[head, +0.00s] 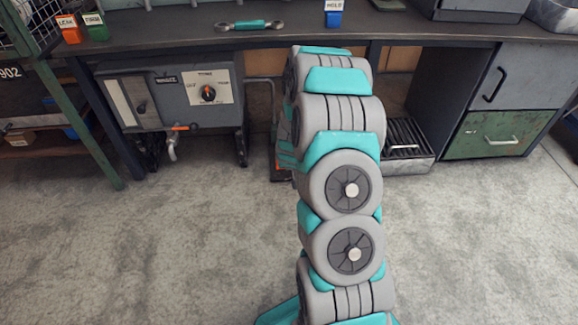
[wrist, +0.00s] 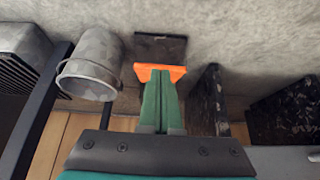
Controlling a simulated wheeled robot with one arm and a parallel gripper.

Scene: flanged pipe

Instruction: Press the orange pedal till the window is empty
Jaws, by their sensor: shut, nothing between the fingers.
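The orange pedal (wrist: 160,71) shows in the wrist view as an orange strip along a dark plate (wrist: 160,48). My gripper (wrist: 160,78) is shut and empty, its two green fingers side by side with their tips at the orange strip. I cannot tell whether they touch it or how far the pedal is pressed. In the head view my arm hides most of the pedal. A grey box (head: 178,97) under the bench carries a pale window-like panel (head: 137,98) and a dial (head: 208,93). I cannot read a level in the panel.
A grey bucket (wrist: 90,75) stands left of the fingers in the wrist view, and a dark upright plate (wrist: 208,100) right of them. A slotted tray (head: 405,148) and cabinet (head: 505,100) are right of my arm in the head view. The front floor is clear.

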